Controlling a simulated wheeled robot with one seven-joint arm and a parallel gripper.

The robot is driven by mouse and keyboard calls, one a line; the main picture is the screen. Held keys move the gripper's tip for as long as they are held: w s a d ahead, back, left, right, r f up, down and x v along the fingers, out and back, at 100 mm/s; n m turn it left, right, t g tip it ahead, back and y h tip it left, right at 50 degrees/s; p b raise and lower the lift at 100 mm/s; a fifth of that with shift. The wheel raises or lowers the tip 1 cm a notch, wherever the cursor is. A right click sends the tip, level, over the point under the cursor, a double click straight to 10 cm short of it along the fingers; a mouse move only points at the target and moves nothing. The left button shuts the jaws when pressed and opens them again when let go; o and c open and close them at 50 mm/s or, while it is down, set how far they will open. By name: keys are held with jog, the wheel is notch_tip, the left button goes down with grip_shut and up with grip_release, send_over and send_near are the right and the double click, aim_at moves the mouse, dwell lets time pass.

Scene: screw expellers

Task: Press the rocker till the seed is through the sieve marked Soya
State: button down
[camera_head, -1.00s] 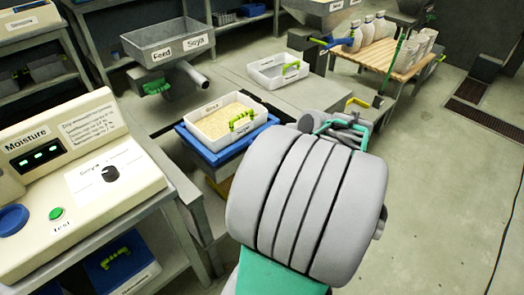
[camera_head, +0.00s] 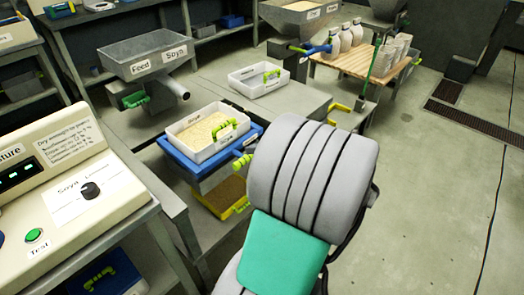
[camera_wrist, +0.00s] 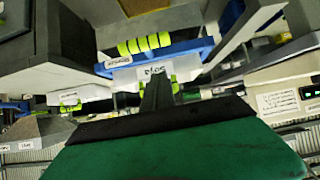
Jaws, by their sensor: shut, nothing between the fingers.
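A white tray (camera_head: 203,130) of pale seed, labelled Soya, sits in a blue frame (camera_head: 183,155) at centre left of the head view. A yellow box (camera_head: 240,205) with brownish contents is below it. A ribbed yellow-green grip (camera_head: 242,163) sticks out beside the blue frame, close to my arm. The wrist view also shows a ribbed yellow-green grip (camera_wrist: 145,44), the blue frame (camera_wrist: 195,47) and an upside-down Soya label (camera_wrist: 152,73). My gripper (camera_wrist: 157,88) is shut and empty, pointing toward them; contact cannot be told. My arm hides it in the head view. I cannot make out which part is the rocker.
A moisture tester (camera_head: 75,185) stands on a bench at left. An empty-looking white tray (camera_head: 258,80) sits on the grey bench. Several white bottles (camera_head: 345,38) stand on a slatted table at back.

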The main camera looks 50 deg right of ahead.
aim_at(246, 158)
jog(key=w+f, duration=0.1)
jog(key=f, duration=0.1)
jog(key=w+f, duration=0.1)
jog(key=f, duration=0.1)
jog(key=w+f+b, duration=0.1)
jog(key=f, duration=0.1)
jog(key=shift+w, duration=0.3)
